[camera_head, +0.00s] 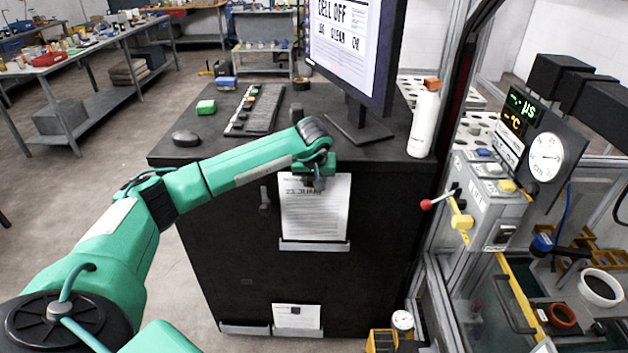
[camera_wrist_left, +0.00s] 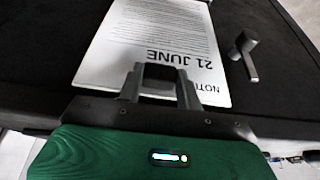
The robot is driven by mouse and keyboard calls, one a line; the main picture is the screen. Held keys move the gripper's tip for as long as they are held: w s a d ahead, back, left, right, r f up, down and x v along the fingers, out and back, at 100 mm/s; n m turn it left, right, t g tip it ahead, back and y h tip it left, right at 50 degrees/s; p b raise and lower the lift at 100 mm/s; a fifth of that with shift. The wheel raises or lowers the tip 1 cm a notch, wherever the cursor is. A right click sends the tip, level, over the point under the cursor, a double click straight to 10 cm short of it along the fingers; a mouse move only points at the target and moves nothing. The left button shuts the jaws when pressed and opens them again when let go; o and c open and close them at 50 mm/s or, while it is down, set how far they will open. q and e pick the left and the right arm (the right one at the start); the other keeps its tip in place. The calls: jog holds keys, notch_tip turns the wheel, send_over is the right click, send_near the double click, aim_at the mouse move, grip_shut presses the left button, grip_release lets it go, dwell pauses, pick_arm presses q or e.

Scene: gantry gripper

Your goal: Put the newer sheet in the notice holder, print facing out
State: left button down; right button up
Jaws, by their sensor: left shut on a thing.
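My left gripper (camera_head: 318,178) is shut on the top edge of a white printed sheet (camera_head: 315,212), which hangs upright against the dark cabinet front. In the left wrist view the same sheet (camera_wrist_left: 150,42) shows its print facing out from the cabinet, with "21 JUNE" legible and the heading partly hidden by my fingers (camera_wrist_left: 160,75). Its bottom edge meets the pale ledge of the notice holder (camera_head: 314,245); I cannot tell whether it sits behind the lip. A second sheet (camera_head: 297,317) stands low on the cabinet, its date too small to read. My right gripper is out of view.
The cabinet (camera_head: 250,232) carries a monitor (camera_head: 352,50), keyboard (camera_head: 256,110), mouse (camera_head: 185,138) and white bottle (camera_head: 424,120) on top. A handle (camera_head: 265,198) sticks out left of the sheet. A control box with a red-knobbed lever (camera_head: 427,204) stands at right.

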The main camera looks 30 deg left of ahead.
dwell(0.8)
pick_arm(q)
jog(key=shift+f+b, duration=0.65)
jog(key=shift+b, duration=0.1)
jog(key=shift+f+b, duration=1)
jog(key=shift+f, duration=0.4)
jog(key=c, duration=0.9)
grip_release()
jog(key=shift+o, duration=0.2)
jog(key=shift+r, duration=0.15)
jog(key=b, duration=0.4)
send_near(314, 191)
jog(key=s+v, duration=0.1)
jog(key=v, duration=0.6)
jog(key=shift+d+f, duration=0.35)
jog(key=shift+d, duration=0.05)
jog(key=shift+s, duration=0.1)
